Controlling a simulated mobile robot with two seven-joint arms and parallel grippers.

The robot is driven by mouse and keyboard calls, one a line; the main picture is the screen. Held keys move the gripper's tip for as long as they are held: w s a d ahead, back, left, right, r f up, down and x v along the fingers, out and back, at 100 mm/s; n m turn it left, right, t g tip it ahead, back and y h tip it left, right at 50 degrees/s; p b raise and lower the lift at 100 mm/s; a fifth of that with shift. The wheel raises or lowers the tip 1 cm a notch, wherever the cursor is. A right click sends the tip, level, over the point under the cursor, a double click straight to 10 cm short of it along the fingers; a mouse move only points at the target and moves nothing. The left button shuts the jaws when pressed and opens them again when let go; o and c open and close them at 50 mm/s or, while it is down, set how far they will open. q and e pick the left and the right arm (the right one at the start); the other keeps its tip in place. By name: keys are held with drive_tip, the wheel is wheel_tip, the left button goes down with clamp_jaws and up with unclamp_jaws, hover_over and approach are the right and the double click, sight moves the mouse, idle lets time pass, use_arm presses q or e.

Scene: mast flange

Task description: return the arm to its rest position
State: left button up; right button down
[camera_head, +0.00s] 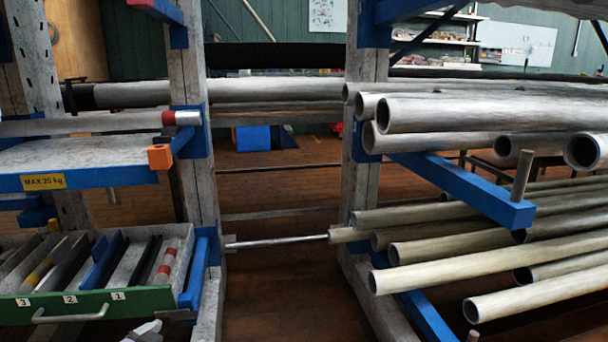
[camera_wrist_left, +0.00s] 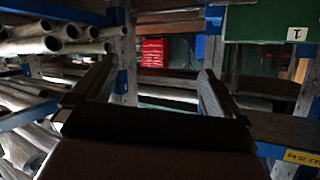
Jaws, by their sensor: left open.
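My left gripper (camera_wrist_left: 157,68) shows in the left wrist view with its two fingers wide apart and nothing between them. The wrist picture is turned over: the MAX 25 kg label hangs upside down at its lower right. In the head view a small pale grey shape (camera_head: 146,331) at the bottom edge, in front of the green drawer, may be part of my left arm; I cannot tell. My right gripper is in neither view.
A green drawer (camera_head: 88,306) stands open at lower left, holding several bars. Above it is a blue-edged shelf (camera_head: 110,178) with an orange block (camera_head: 160,157) at its corner. Grey pipes (camera_head: 490,113) jut out at right on blue arms (camera_head: 470,190). Floor (camera_head: 275,285) shows between the posts.

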use_arm(q)
drive_tip(key=s+d+r+n+g+h, duration=0.1)
drive_tip(key=s+d+h, duration=0.2)
drive_tip(key=s+d, duration=0.65)
drive_tip(key=s+d+r+n+h, duration=0.1)
drive_tip(key=s+d+r+h, duration=0.1)
drive_tip(key=s+d, duration=0.75)
drive_tip(key=s+a+r+y+p, duration=0.2)
drive_tip(key=a+r+p, duration=0.4)
drive_tip(key=p, duration=1)
drive_tip(key=s+a+r+g+y+p, duration=0.1)
drive_tip(key=a+r+p, duration=0.5)
drive_tip(key=p, duration=1)
wheel_tip(320, 180, up, 3)
drive_tip(key=shift+s+f+g+y+p, duration=0.1)
drive_tip(key=shift+s+g+y+p, duration=0.25)
drive_tip(key=shift+s+y, duration=0.7)
use_arm(e)
drive_tip(key=s+d+r+h, duration=0.2)
drive_tip(key=d+r, duration=0.3)
drive_tip(key=r, duration=0.2)
drive_tip(key=s+d+r+g+h, duration=0.1)
drive_tip(key=s+d+r+h, duration=0.2)
drive_tip(key=d+r, duration=0.3)
wheel_tip(320, 180, up, 3)
drive_tip(key=shift+f+g, duration=0.2)
drive_tip(key=shift+g, duration=0.1)
use_arm(q)
drive_tip(key=shift+w, duration=0.15)
